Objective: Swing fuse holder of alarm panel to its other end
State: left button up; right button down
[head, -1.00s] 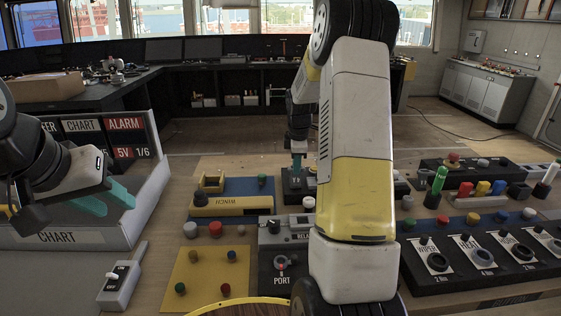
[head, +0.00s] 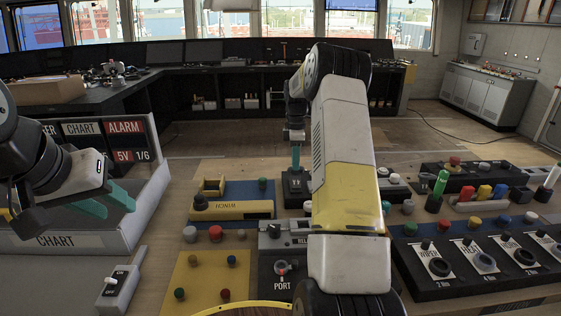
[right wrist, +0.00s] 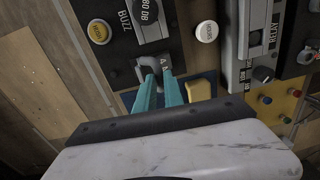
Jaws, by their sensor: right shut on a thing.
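In the head view my right gripper (head: 296,157) points down at the black unit (head: 295,183), and my forearm hides much of that unit. The holder's exact angle is hard to tell. My left gripper (head: 105,202) is open and empty, over the tray at left.
A tray (head: 120,232) with "CHART" and "ALARM" cards stands at left. A yellow winch unit (head: 232,209), a yellow button plate (head: 210,275) and a "PORT" unit (head: 270,255) are close by. A dark row of dials (head: 470,255) fills the right front.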

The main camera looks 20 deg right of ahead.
jog(key=w, duration=0.1)
jog(key=w+f, duration=0.1)
jog(key=w, duration=0.1)
jog(key=w+f, duration=0.1)
jog(key=shift+w+d, duration=0.3)
jog(key=shift+d, duration=0.1)
jog(key=c, duration=1.5)
grip_release()
jog(key=shift+s, duration=0.1)
jog(key=shift+o, duration=0.2)
notch_tip(320, 180, up, 8)
